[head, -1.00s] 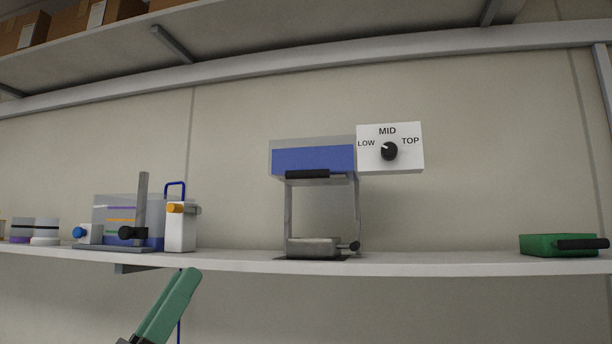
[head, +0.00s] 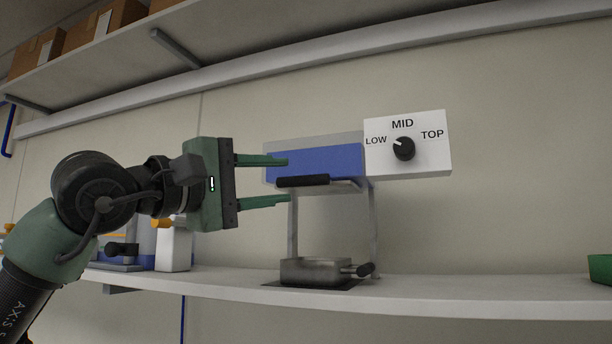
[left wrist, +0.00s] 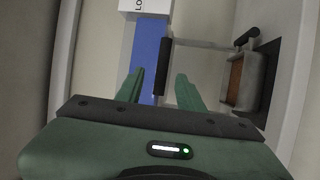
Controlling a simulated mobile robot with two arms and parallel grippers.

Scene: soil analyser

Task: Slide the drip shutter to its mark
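The analyser's blue tank (head: 318,164) in a clear housing stands on a frame above the shelf. A black bar handle (head: 303,181) is at its lower front edge, apparently the drip shutter's; no mark on it is clear. My left gripper (head: 289,180) is open, fingers pointing right, one above and one below the bar's level. In the left wrist view the black bar (left wrist: 164,67) shows between the open fingers (left wrist: 159,78), with gaps on both sides. My right gripper is not in view.
A white panel (head: 430,125) with a LOW/MID/TOP knob (head: 403,148) adjoins the tank on the right. A grey pan (head: 315,271) with a black handle sits below on the shelf (head: 450,290). A green object (head: 600,267) is far right; the shelf between is clear.

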